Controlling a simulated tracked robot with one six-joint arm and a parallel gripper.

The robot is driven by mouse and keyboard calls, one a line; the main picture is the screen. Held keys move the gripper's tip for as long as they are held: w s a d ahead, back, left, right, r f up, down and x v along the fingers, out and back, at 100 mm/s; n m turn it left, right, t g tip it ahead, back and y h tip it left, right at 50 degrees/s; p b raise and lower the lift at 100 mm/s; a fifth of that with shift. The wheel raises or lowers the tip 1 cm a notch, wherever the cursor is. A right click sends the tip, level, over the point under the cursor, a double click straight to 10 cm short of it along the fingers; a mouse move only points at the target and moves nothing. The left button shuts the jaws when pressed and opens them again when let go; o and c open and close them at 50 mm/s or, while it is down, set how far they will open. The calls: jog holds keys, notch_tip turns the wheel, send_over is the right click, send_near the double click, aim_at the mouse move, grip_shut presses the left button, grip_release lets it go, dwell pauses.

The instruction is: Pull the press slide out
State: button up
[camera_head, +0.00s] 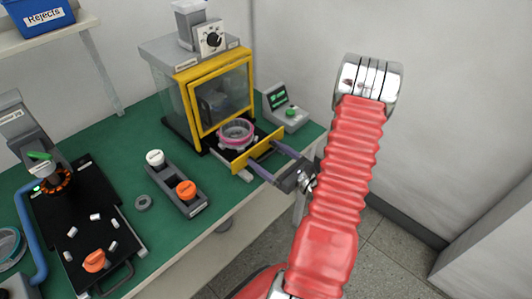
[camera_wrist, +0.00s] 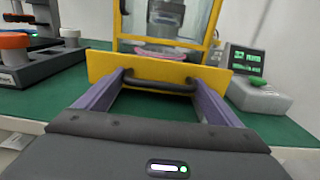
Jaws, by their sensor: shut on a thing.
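The press (camera_head: 205,85) has a yellow frame and clear windows. Its slide has a yellow front panel (camera_head: 258,150), which stands out from the press body, with a dark tray visible behind it. A round part with a pink rim (camera_head: 236,132) sits on the tray, outside the yellow frame. In the wrist view, the yellow panel (camera_wrist: 105,66) carries a dark bar handle (camera_wrist: 158,84). My gripper (camera_wrist: 159,80) has its two purple-grey fingers at the two ends of this handle and is shut on it. The head view shows my gripper (camera_head: 260,158) reaching the panel from the front right.
A control box (camera_head: 285,105) with a green button stands right of the press. A black fixture plate (camera_head: 75,215) with small parts is farther left. The bench's front edge is below my gripper.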

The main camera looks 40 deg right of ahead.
jog(key=shift+s+d, duration=0.25)
jog(key=shift+s, duration=0.3)
jog(key=o, duration=1.1)
jog(key=shift+s, duration=0.1)
jog(key=shift+o, duration=0.7)
jog(key=shift+a, duration=0.1)
jog(key=s, duration=1.3)
jog(key=shift+s+d, duration=0.3)
jog(key=shift+s, duration=0.05)
